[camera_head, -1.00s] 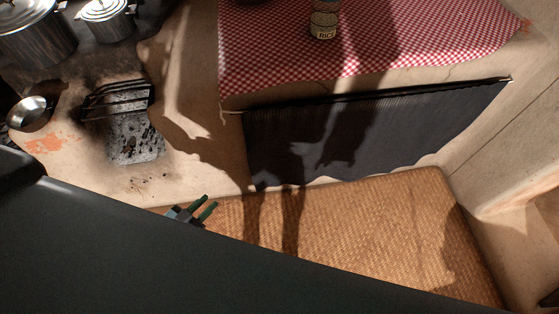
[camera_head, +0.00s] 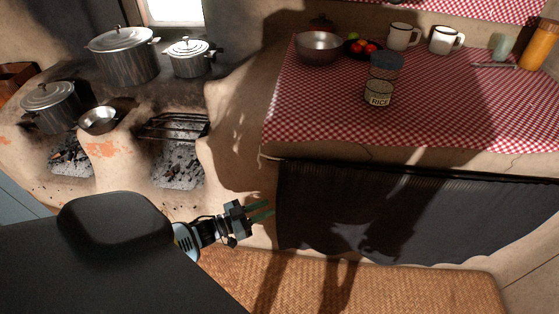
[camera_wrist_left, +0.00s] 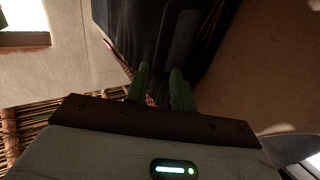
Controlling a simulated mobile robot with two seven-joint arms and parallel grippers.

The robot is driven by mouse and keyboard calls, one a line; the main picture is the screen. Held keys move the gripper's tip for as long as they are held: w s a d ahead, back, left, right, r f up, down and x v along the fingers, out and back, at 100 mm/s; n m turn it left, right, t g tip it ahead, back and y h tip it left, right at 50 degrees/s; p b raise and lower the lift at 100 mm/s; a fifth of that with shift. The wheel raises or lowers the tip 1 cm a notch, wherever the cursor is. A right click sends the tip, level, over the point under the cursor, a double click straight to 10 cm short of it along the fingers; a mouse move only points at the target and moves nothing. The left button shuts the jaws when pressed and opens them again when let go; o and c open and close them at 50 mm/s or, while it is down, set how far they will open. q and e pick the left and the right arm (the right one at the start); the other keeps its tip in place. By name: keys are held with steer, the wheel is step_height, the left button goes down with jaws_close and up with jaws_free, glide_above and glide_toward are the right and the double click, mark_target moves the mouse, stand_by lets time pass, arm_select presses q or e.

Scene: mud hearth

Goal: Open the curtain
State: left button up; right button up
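The dark grey curtain (camera_head: 400,215) hangs closed from a thin rod (camera_head: 420,170) under the front edge of the counter. My left gripper (camera_head: 265,211) is just left of the curtain's left edge, its green fingers pointing right toward it. The two fingers (camera_wrist_left: 160,88) stand apart with nothing visible between them. Whether they touch the cloth I cannot tell. In the left wrist view a dark surface lies beyond the fingertips; I cannot tell whether it is the curtain. My right gripper is not in view.
A woven mat (camera_head: 390,290) lies on the floor below the curtain. The counter's red checked cloth (camera_head: 450,110) holds a rice jar (camera_head: 379,80), a metal bowl (camera_head: 319,48) and mugs. The mud hearth (camera_head: 225,150) with pots stands to the left.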

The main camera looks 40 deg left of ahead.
mark_target(278, 204)
arm_select(q)
steer(key=shift+b+x, duration=0.4)
steer(key=shift+x, duration=2.35)
steer(key=shift+s, duration=0.1)
steer(key=shift+c, duration=0.2)
jaws_close()
